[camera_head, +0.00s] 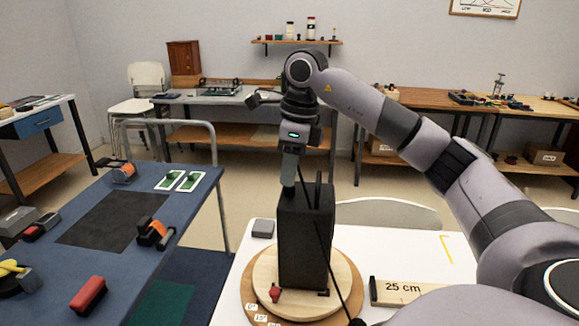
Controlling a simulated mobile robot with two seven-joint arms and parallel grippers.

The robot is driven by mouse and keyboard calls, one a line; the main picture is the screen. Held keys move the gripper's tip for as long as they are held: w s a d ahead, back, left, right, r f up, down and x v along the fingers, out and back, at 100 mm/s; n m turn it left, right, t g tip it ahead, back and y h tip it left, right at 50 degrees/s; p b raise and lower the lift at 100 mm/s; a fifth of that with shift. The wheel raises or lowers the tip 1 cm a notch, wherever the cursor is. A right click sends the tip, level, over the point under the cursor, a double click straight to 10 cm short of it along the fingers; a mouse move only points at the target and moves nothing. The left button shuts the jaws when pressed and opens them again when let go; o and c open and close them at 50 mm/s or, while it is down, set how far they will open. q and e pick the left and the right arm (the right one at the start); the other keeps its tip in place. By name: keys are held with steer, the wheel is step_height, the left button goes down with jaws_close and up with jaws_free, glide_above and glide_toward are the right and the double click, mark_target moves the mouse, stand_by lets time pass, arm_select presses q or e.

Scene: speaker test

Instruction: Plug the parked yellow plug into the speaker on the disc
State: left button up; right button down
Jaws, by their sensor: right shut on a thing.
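The speaker (303,250), a tall black box, stands upright on the round wooden disc (264,276) on the white table. My right gripper (289,184) comes down from above at the top left of the speaker. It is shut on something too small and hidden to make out. A thin black cable (328,258) runs from near its fingers down across the speaker's front to the table. I cannot make out a yellow plug or the speaker's socket. My left gripper is not in view.
A red knob (275,295) sits at the disc's front. A wooden block marked 25 cm (412,292) lies right of it. A small grey box (263,229) is behind left. The blue table (185,205) at left holds several tools and a red-topped block (88,296).

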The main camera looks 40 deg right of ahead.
steer(key=c, duration=0.9)
jaws_free()
steer(key=r, duration=0.4)
steer(key=s+r+p, duration=0.1)
steer(key=r, duration=0.2)
steer(key=shift+d, duration=0.3)
